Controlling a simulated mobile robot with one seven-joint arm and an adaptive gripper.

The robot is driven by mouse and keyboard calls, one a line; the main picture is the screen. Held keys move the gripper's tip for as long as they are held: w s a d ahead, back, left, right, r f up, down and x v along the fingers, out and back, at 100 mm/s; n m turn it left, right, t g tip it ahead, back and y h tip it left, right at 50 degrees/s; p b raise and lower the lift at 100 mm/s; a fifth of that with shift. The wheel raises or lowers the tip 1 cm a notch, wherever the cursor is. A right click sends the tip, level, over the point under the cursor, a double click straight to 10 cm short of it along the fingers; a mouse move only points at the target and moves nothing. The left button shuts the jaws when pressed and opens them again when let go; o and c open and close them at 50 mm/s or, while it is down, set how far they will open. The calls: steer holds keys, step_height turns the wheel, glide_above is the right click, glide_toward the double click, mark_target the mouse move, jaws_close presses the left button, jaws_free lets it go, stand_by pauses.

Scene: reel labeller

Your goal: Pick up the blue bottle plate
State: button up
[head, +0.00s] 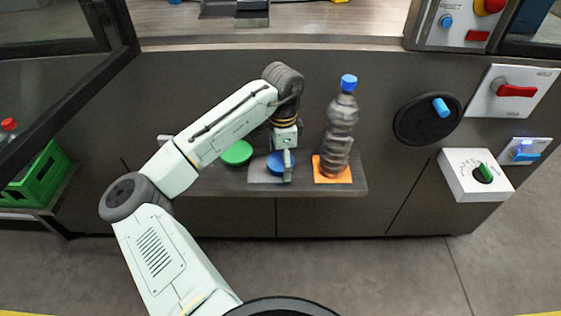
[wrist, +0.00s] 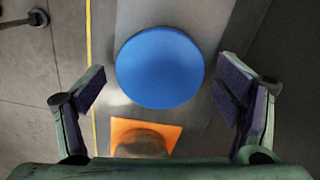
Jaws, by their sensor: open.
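The blue bottle plate (head: 281,163) is a round blue disc on a grey square on the shelf, partly hidden by my gripper in the head view. In the wrist view the blue plate (wrist: 160,67) lies between and beyond my two fingers. My gripper (head: 287,178) points down over the plate, and in the wrist view the gripper (wrist: 165,90) is open with nothing between its fingers. I cannot tell the exact height of the fingertips above the plate.
A clear bottle (head: 341,125) with a blue cap stands on an orange square (head: 333,176) just right of the plate. A green disc (head: 237,153) lies to the left on the shelf (head: 215,184). A green crate (head: 40,175) is far left; knobs and switches are on the right.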

steer(key=shift+f, duration=0.25)
steer(key=shift+c, duration=0.5)
steer(key=c, duration=1.2)
